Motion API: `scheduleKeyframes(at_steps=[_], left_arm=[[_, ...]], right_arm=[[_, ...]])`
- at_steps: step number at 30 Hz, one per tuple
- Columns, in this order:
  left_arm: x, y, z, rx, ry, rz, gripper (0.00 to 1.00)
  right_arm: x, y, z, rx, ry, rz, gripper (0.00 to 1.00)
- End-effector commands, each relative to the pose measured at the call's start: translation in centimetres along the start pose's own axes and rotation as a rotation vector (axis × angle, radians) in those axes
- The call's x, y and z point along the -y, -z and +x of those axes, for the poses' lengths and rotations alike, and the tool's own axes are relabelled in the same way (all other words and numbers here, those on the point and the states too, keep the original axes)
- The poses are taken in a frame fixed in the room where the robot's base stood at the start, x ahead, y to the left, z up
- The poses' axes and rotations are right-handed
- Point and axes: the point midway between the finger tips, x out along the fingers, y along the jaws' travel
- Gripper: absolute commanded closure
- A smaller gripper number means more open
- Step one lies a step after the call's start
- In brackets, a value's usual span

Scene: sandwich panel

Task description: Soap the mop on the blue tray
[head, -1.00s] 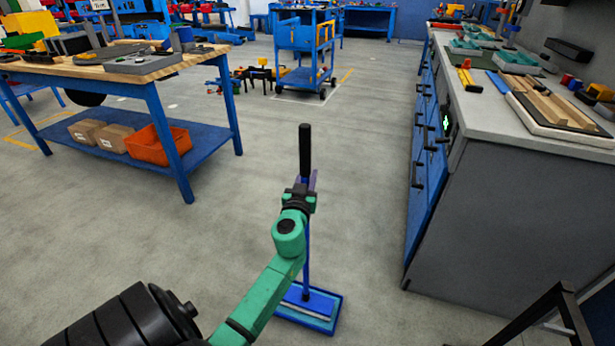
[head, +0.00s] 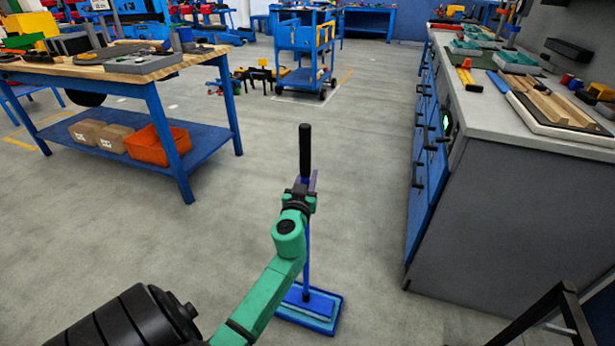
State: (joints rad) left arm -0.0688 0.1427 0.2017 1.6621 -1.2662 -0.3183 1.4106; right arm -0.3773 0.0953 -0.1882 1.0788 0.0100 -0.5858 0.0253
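The mop has a black grip (head: 305,150), a blue pole (head: 307,255) and a flat blue head (head: 308,301). It stands nearly upright with its head on the blue tray (head: 331,322), which lies on the floor. My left gripper (head: 306,186) is around the pole just below the black grip and looks shut on the mop. Its fingers are partly hidden by my green wrist. My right gripper is not in view.
A workbench (head: 150,68) with an orange bin (head: 156,146) on its shelf stands at the left. A grey counter (head: 520,190) with blue drawers stands at the right. A blue cart (head: 303,65) stands farther back. Open floor lies between them.

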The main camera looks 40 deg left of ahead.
Motion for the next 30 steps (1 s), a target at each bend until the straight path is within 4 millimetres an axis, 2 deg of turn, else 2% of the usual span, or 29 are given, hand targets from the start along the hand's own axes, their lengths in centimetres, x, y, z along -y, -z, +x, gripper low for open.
scheduleKeyframes(at_steps=[5, 17, 30], left_arm=[[0.0, -0.2, 0.0, 0.004, -0.001, 0.0, 1.0], [0.0, -0.3, 0.0, 0.005, -0.001, 0.0, 1.0], [0.0, 2.6, 0.0, 0.001, -0.001, -0.001, 1.0]], right_arm=[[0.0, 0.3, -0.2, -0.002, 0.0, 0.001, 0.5], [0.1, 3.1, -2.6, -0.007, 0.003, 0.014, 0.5], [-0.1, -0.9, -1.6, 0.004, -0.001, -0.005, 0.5]])
